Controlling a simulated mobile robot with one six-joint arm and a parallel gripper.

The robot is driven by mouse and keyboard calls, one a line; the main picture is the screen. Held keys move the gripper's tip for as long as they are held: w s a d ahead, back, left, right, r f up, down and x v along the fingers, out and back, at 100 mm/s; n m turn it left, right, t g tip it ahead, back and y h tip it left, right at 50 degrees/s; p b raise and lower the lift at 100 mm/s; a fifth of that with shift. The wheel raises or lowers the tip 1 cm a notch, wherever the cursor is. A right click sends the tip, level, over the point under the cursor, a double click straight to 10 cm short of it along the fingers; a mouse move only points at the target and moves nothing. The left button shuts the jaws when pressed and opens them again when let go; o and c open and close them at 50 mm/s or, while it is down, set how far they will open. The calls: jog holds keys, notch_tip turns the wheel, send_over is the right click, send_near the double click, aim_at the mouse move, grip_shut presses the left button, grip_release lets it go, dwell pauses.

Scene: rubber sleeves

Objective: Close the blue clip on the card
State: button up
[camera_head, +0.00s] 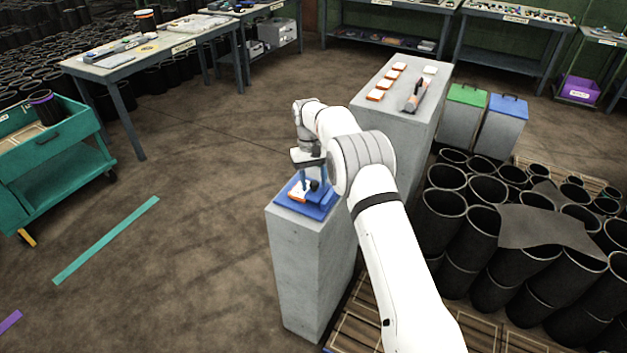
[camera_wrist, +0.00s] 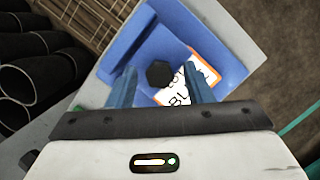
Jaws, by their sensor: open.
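A blue clip or fixture (camera_head: 322,210) sits on top of the near grey pedestal. It also shows in the wrist view (camera_wrist: 127,45), with a dark hexagonal knob (camera_wrist: 159,73). An orange-edged white card (camera_wrist: 203,74) lies on it; its lettering is partly hidden by a finger. The card also shows in the head view (camera_head: 297,194). My gripper (camera_head: 312,181) points down over the fixture. In the wrist view my gripper (camera_wrist: 160,69) is open, one finger on each side of the knob. I cannot tell whether the fingers touch it.
The near grey pedestal (camera_head: 300,265) is narrow. A longer pedestal (camera_head: 395,112) behind it bears several orange-white blocks and a tool. Black sleeves (camera_head: 465,215) crowd the right. A teal cart (camera_head: 60,170) stands left.

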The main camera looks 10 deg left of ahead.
jog(key=d+b+v, duration=0.1)
jog(key=v, duration=0.6)
jog(key=shift+a+r, duration=0.4)
jog(key=shift+a, duration=0.15)
jog(key=shift+w+r, duration=0.1)
